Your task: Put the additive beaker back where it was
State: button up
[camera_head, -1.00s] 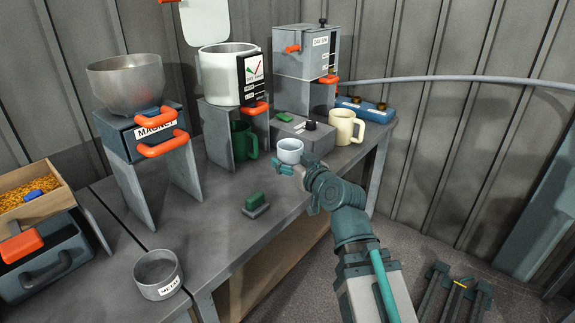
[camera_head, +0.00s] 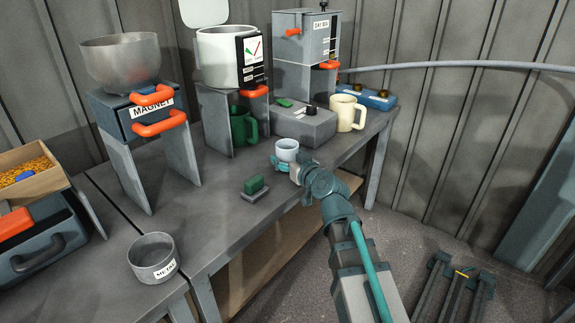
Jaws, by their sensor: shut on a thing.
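A green block (camera_head: 255,187) lies front left of the beaker. A cream mug (camera_head: 346,112) and a green mug (camera_head: 243,131) stand behind. A metal bowl labelled METAL (camera_head: 153,257) is at the front left.

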jog(key=shift+f, duration=0.35)
jog(key=shift+f, duration=0.15)
jog(key=o, duration=1.2)
